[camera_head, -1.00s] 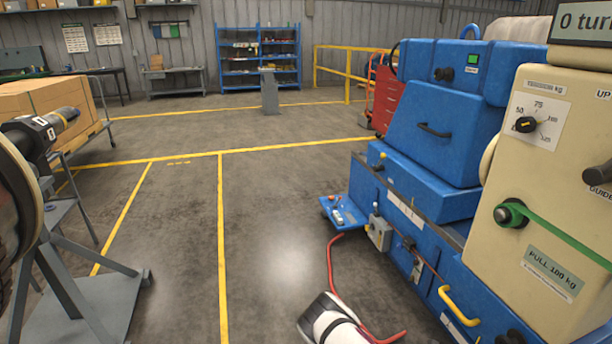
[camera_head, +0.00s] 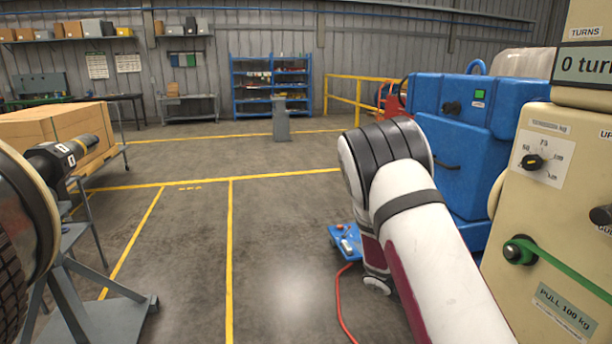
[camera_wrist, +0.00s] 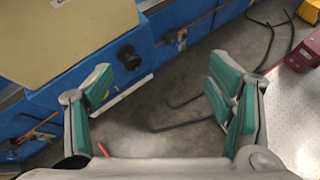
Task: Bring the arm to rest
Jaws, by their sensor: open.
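My arm (camera_head: 425,225) rises from the lower right of the head view, bends at a dark-banded joint and folds down in front of the blue machine. My gripper is hidden in the head view. In the wrist view my gripper (camera_wrist: 160,105) is open, its green-padded fingers wide apart. Nothing is between the fingers but a view of the grey floor (camera_wrist: 190,90) and dark bent rods or cables lying on it.
The blue machine (camera_head: 465,120) and beige panel (camera_head: 545,200) with dial and green strap stand close on the right. A rotor stand (camera_head: 110,315) is at the left. A red hose (camera_head: 342,305) lies on the floor. The middle floor (camera_head: 285,230) is clear.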

